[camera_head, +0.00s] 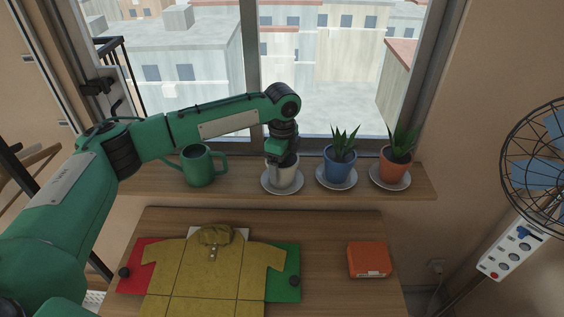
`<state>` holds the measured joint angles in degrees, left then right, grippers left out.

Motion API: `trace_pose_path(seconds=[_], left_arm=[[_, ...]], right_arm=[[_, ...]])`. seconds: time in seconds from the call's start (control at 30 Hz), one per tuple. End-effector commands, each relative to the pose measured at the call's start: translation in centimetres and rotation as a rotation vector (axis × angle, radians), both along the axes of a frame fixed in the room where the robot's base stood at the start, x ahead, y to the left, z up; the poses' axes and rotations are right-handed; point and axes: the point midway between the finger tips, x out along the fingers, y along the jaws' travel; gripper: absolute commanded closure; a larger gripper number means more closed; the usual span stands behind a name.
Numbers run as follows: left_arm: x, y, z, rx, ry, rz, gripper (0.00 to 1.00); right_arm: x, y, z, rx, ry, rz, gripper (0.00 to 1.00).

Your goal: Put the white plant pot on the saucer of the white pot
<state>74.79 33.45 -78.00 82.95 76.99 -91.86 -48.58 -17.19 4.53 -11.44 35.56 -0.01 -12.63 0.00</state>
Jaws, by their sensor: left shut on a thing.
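The white plant pot (284,178) is at the windowsill, on or just above its white saucer (268,189); I cannot tell whether they touch. My left gripper (281,158) reaches down from above and is shut on the white pot, hiding its top and any plant in it. The pot looks about upright. My right gripper is not in view.
A blue pot (340,172) and an orange pot (397,170), each with a plant and saucer, stand to the right on the sill (235,184). A green watering can (199,166) stands left. Below, a table (325,228) holds a yellow shirt (215,272) and an orange box (369,260).

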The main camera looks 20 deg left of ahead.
Motion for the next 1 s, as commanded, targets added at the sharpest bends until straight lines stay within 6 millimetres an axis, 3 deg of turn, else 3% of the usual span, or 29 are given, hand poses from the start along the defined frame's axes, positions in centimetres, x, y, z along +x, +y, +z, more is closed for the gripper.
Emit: trace_pose_path(seconds=[0.07,0.1,0.2,0.57,1.0], left_arm=[[0.0,0.0,0.1,-0.001,-0.001,0.000,0.53],[0.0,0.0,-0.1,0.000,0.000,0.000,0.16],[0.0,0.0,-0.1,0.000,0.000,0.000,0.00],[0.1,-0.1,0.9,-0.001,-0.003,0.001,0.00],[0.1,0.0,9.6,-0.001,-0.002,0.001,0.00]], right_arm=[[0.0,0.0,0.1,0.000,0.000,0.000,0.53],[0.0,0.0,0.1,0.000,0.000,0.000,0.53],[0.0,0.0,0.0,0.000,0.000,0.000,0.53],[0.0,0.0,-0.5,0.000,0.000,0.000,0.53],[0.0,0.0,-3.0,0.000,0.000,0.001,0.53]])
